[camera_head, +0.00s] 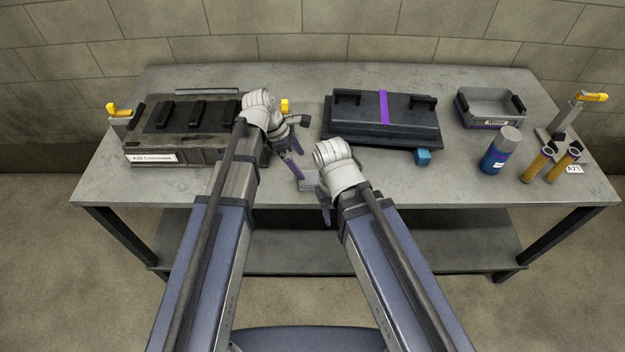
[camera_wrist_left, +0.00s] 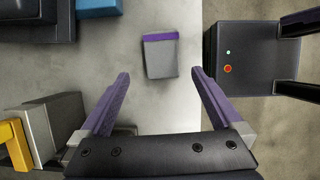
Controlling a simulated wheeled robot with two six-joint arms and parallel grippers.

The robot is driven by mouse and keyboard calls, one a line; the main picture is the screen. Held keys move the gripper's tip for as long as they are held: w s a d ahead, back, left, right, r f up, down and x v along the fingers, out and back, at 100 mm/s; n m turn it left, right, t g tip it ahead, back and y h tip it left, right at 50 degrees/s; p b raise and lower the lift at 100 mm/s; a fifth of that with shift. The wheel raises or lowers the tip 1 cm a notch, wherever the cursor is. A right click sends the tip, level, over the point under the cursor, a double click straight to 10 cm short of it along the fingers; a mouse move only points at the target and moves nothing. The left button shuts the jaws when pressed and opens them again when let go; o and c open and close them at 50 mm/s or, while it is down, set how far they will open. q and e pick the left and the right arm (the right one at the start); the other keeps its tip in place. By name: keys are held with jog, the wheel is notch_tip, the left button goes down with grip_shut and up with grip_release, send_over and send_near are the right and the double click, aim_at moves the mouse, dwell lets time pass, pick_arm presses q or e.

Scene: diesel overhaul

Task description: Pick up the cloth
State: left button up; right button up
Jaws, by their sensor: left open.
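The cloth (camera_wrist_left: 160,57) looks like a small grey folded block with a purple band along one edge. It lies flat on the table, and in the head view it shows as a grey patch (camera_head: 308,185) near the front edge, partly covered by my arms. My left gripper (camera_head: 297,162) is open above the table, and nothing is between its purple fingers. In the left wrist view the cloth lies ahead of the gap between the fingertips, apart from both. My right gripper (camera_head: 325,212) hangs near the cloth's right side; its wrist hides most of its fingers.
A grey bin (camera_head: 490,104), a spray can (camera_head: 500,152) and orange tubes (camera_head: 537,165) stand right.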

aim_at(312, 177)
pick_arm(q)
jog(key=shift+d, duration=0.15)
jog(key=b+x, duration=0.2)
jog(key=shift+d+f, duration=0.1)
jog(key=shift+f, duration=0.15)
jog(key=b+x, duration=0.5)
jog(key=shift+s+d+f, duration=0.1)
jog(key=shift+s+d, duration=0.1)
jog(key=shift+c, duration=0.2)
jog(key=c, duration=1.3)
jog(key=shift+o, duration=0.2)
notch_tip(312, 177, up, 10)
jog(key=p, duration=1)
